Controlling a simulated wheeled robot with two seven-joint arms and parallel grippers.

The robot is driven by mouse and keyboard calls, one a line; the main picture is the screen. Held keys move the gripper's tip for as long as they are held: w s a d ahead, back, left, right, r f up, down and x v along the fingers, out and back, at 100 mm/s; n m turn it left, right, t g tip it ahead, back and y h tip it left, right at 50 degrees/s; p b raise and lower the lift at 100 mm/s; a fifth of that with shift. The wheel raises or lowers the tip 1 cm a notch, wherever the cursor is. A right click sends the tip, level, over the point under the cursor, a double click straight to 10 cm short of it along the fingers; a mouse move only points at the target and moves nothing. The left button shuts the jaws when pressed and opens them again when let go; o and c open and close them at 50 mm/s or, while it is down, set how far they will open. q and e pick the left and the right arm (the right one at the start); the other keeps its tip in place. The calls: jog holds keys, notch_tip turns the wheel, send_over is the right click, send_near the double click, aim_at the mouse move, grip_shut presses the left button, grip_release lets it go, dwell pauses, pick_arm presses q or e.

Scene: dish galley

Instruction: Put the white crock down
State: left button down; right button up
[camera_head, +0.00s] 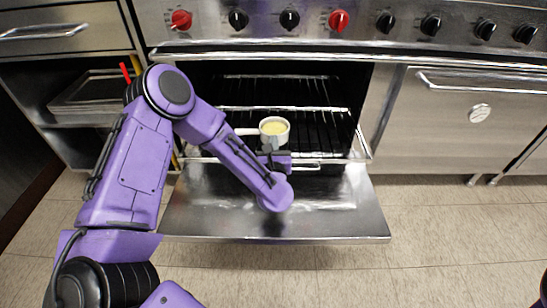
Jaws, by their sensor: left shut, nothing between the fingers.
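The white crock (285,137), a small round pot with pale yellow contents and a handle to its left, is in the open oven (322,92). It appears upright, at the height of the front part of the wire rack; I cannot tell exactly how its base rests. My left gripper (269,147) is just in front of and below the crock, with its fingers close to the crock's front side. It is shut with nothing held. Whether it touches the crock is unclear. My right gripper is not in view.
The oven door (340,218) is folded down flat in front, bare apart from my arm above it. A stove panel with red and black knobs (339,20) runs above. A tray (92,92) sits on a shelf at left. Tiled floor (450,225) is clear at right.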

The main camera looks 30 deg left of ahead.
aim_at(273, 131)
pick_arm(q)
jog(key=b+x, duration=0.1)
jog(key=x, duration=0.5)
jog(key=shift+w+a+f+b, duration=0.15)
jog(key=shift+f+b, duration=0.1)
jog(key=shift+b, duration=0.15)
jog(key=shift+w+a+r, duration=0.2)
jog(key=shift+w+a, duration=0.05)
jog(key=shift+w, duration=0.15)
jog(key=shift+s+d, duration=0.25)
jog(key=shift+d, duration=0.05)
jog(key=p+v, duration=0.1)
jog(key=v, duration=1.2)
jog(key=shift+s, duration=0.15)
